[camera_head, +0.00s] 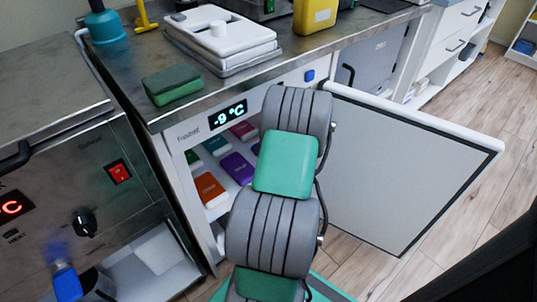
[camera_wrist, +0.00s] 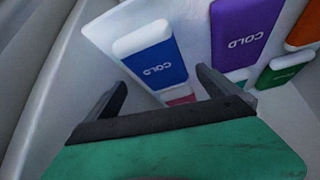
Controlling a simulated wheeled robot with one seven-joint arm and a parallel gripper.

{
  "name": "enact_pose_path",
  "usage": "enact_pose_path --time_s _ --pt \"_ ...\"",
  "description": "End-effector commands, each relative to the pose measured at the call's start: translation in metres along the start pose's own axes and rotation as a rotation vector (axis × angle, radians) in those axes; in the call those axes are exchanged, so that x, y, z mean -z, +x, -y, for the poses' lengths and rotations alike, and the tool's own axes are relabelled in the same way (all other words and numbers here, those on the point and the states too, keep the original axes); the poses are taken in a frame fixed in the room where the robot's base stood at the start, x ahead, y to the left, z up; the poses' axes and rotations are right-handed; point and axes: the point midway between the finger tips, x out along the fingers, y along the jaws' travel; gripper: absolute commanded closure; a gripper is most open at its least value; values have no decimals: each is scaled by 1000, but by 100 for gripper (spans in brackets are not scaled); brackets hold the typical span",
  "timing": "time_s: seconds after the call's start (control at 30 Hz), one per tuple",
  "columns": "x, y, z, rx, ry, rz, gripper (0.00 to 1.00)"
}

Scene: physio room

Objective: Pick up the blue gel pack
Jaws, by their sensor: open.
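The blue gel pack (camera_wrist: 150,55), with a white end and the word COLD, lies on the white shelf in the wrist view. My gripper (camera_wrist: 161,80) is open and empty. In that view its two fingers stand below the blue pack, one toward each side of it, and the pack appears beyond the fingertips. I cannot tell the exact gap. In the head view my arm reaches into the open freezer (camera_head: 168,142), and my arm hides my gripper; I cannot make out the blue pack there.
Beside the blue pack are a purple pack (camera_wrist: 238,32), a green pack (camera_wrist: 284,68), an orange pack (camera_wrist: 303,32) and a pink pack (camera_wrist: 181,97). The freezer door (camera_head: 405,165) stands open on the right of my arm. A green sponge-like block (camera_head: 172,85) lies on the counter above.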

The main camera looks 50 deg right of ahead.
Motion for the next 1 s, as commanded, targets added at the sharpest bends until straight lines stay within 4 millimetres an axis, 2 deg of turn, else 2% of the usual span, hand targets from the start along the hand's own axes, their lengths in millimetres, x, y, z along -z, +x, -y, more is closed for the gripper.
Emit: enact_pose_path --time_s 0.03,0.1,0.2,0.43,1.0 --pt "-5 15 0 2 -1 1 0" --pt "-6 29 0 2 0 1 0" --pt "-4 41 0 1 1 1 0" --pt "-2 40 0 0 2 1 1" --pt "-2 40 0 0 2 1 47"
